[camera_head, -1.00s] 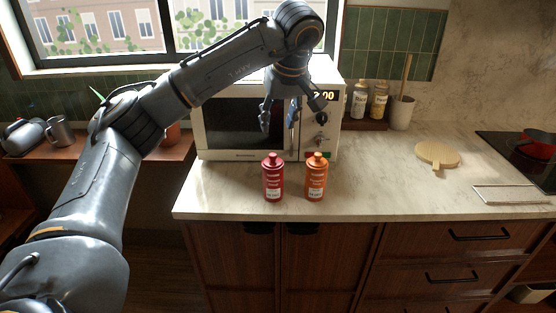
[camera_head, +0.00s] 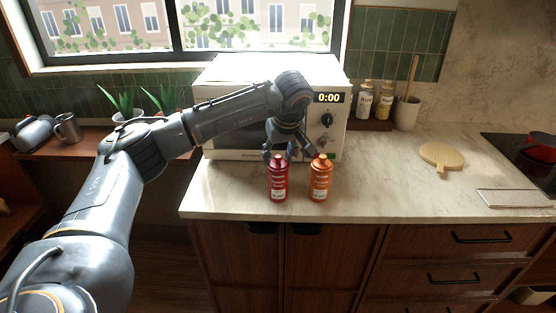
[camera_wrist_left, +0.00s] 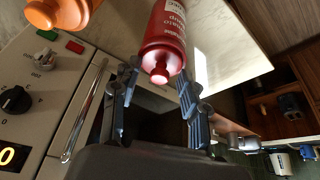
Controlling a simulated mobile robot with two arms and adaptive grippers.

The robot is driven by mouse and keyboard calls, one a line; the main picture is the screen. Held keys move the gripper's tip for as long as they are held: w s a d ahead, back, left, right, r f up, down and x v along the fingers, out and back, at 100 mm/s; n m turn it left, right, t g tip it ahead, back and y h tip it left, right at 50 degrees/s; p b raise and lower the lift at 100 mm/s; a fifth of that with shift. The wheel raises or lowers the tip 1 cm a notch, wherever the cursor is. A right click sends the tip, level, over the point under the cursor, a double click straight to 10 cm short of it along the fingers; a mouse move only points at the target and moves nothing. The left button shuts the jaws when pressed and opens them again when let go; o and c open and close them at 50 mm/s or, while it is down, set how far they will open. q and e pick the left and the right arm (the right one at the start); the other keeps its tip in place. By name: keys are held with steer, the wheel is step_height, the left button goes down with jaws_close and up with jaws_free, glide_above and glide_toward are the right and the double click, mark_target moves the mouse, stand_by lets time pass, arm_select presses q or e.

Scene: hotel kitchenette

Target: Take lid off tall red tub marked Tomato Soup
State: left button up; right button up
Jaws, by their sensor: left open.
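The tall red tub (camera_head: 278,182) stands upright on the counter near its front edge, with a small red lid (camera_head: 278,158) on top. In the left wrist view the tub (camera_wrist_left: 172,30) shows part of its "Tomato Soup" label, and its lid (camera_wrist_left: 160,72) points toward my gripper. My left gripper (camera_head: 287,156) is open just above and behind the tub's top. In the left wrist view its two fingers (camera_wrist_left: 158,95) lie on either side of the lid, with gaps visible. An orange tub (camera_head: 320,180) of similar shape stands close to the right. My right gripper is not in view.
A white microwave (camera_head: 338,140) stands right behind the tubs. Two bottles (camera_head: 374,102) and a utensil crock (camera_head: 407,112) stand at the back. A round wooden board (camera_head: 441,155) and a wire rack (camera_head: 515,198) lie to the right. The counter between is clear.

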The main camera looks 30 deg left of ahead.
arm_select(q)
steer(key=shift+d, duration=0.1)
steer(key=c, duration=0.9)
steer(key=shift+o, duration=0.2)
steer(key=shift+r, duration=0.1)
